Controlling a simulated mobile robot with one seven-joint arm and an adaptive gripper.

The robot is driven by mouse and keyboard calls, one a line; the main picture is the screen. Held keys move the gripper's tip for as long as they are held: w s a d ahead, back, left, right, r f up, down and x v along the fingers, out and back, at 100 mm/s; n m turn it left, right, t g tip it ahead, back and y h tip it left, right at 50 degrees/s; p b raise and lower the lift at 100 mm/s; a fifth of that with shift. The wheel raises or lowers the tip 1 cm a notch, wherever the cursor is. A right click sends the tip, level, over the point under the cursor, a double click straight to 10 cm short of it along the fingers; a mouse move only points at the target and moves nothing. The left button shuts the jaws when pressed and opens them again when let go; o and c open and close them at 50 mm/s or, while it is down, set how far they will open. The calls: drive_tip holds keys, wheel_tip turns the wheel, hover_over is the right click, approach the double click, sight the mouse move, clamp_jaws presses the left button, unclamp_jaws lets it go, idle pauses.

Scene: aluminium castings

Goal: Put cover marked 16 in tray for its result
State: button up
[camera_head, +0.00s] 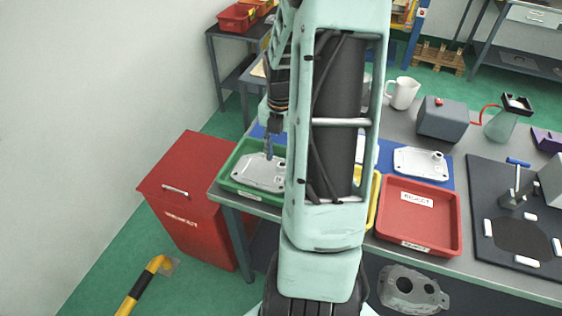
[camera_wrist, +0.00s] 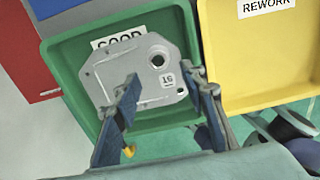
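A light grey cast cover (camera_head: 262,172) lies in the green tray (camera_head: 226,177). In the wrist view the cover (camera_wrist: 145,68) partly hides the tray's GOOD label. It has a dark round hole and a small number label, upside down and too small to read surely. My gripper (camera_wrist: 163,78) is open over the cover, its fingers apart with nothing seen clamped between them. It also shows in the head view (camera_head: 269,152), just above the cover. The yellow tray (camera_wrist: 285,62) is labelled REWORK. The red tray (camera_head: 432,238) is labelled REJECT.
Another cover (camera_head: 420,163) lies on the blue mat (camera_head: 440,182) behind the red tray. A white mug (camera_head: 402,93), a grey box (camera_head: 442,119) and a dark fixture board (camera_head: 490,190) stand around it. A red cabinet (camera_head: 185,190) is left of the table. My arm hides the table's middle.

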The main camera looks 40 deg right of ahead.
wheel_tip(320, 180, up, 8)
drive_tip(key=shift+a, duration=0.1)
idle(0.7)
